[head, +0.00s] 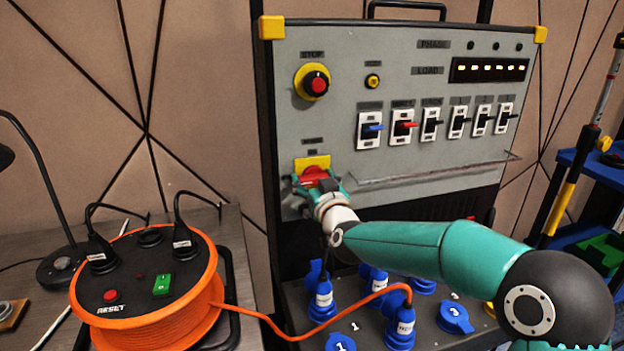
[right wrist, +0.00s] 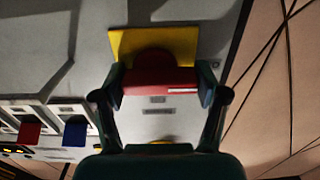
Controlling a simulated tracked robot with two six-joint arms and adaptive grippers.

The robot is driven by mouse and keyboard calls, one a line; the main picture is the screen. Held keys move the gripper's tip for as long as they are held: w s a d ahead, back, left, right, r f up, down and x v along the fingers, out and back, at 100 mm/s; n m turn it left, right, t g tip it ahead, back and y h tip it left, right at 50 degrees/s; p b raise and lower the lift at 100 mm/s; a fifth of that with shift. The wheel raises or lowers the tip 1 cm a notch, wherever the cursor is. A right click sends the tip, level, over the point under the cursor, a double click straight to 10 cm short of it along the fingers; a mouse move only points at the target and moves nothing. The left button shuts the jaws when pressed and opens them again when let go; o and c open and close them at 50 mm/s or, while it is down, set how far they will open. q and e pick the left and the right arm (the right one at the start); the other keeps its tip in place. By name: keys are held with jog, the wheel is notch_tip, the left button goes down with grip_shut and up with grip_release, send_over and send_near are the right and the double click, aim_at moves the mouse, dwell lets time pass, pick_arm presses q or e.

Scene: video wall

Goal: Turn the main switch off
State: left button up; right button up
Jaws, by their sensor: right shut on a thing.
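The main switch (head: 312,173) is a red handle on a yellow plate at the lower left of the grey panel (head: 340,120). In the right wrist view the red handle (right wrist: 158,82) lies across the picture, with a white mark near its right end, and the yellow plate (right wrist: 185,42) is behind it. My right gripper (head: 318,186) is at the handle, and in the right wrist view its two fingers (right wrist: 160,88) are shut on the handle's two sides. The gripper covers part of the switch in the head view. My left gripper is not in view.
A red stop button (head: 315,83) on a yellow ring is above the switch. A row of breakers (head: 403,127) and a thin rail (head: 440,172) are to its right; several load lamps (head: 490,69) are lit. Blue plugs (head: 322,302) and an orange cable reel (head: 150,290) are below.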

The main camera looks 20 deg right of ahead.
jog(key=shift+f, duration=0.4)
jog(key=o, duration=1)
jog(key=shift+o, duration=0.8)
jog(key=shift+r, duration=0.25)
jog(key=s, duration=1.2)
jog(key=shift+a, duration=0.2)
jog(key=shift+f, duration=0.1)
